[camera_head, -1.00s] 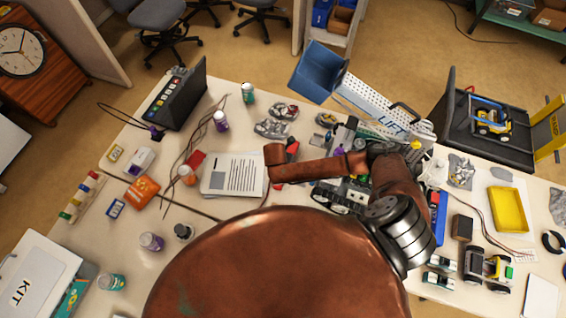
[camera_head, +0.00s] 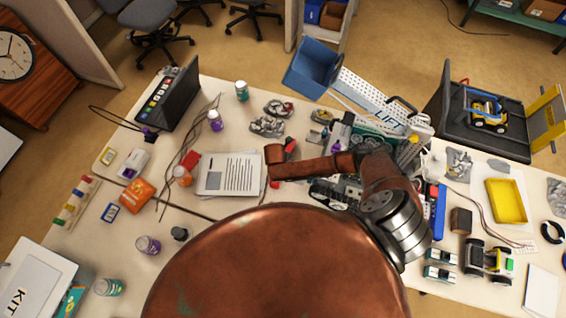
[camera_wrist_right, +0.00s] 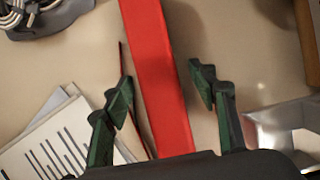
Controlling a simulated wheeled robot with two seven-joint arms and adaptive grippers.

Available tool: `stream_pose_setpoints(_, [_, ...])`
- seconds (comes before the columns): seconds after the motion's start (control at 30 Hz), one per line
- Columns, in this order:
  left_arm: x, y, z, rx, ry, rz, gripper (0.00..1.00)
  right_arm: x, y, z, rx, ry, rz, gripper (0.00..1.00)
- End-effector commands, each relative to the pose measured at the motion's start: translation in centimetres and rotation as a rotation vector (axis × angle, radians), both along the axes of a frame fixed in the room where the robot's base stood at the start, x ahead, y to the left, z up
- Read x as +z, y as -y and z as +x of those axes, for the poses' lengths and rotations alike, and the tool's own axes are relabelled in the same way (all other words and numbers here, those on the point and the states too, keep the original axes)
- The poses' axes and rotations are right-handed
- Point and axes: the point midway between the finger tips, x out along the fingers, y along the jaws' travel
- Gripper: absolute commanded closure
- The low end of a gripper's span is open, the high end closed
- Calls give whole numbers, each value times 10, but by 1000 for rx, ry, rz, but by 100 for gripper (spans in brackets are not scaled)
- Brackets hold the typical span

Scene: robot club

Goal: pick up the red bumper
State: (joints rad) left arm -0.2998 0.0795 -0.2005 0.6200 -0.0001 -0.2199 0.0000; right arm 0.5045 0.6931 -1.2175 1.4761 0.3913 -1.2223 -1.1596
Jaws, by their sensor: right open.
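The red bumper (camera_wrist_right: 160,75) is a long, flat red bar in the right wrist view, running from the top edge down toward the gripper body. My right gripper (camera_wrist_right: 161,82) is open, with one dark green finger on each side of the bar and a visible gap at each. The bumper's lower end is hidden behind the gripper body. In the head view a small part of the red bumper (camera_head: 290,147) shows just behind my copper-coloured right arm, which covers the rest. My right fingers are hidden there. My left gripper is not in view.
A printed sheet (camera_head: 230,175) lies left of the bumper; it also shows in the wrist view (camera_wrist_right: 45,150). Bagged parts (camera_head: 268,126) lie behind. A crowded group of robot parts and a white pegboard (camera_head: 365,98) stand to the right. A yellow tray (camera_head: 507,201) is farther right.

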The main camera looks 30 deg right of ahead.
Motion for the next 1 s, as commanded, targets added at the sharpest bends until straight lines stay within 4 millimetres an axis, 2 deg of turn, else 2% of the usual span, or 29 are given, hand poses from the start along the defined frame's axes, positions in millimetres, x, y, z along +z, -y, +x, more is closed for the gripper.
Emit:
stream_pose_setpoints(0.13, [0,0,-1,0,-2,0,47,0,0,0,0,1,1,48])
stream_pose_setpoints(0.87, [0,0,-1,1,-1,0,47,1,0,0,0,0,0,98])
stream_pose_setpoints(1.0, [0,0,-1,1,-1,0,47,1,0,0,0,1,0,98])
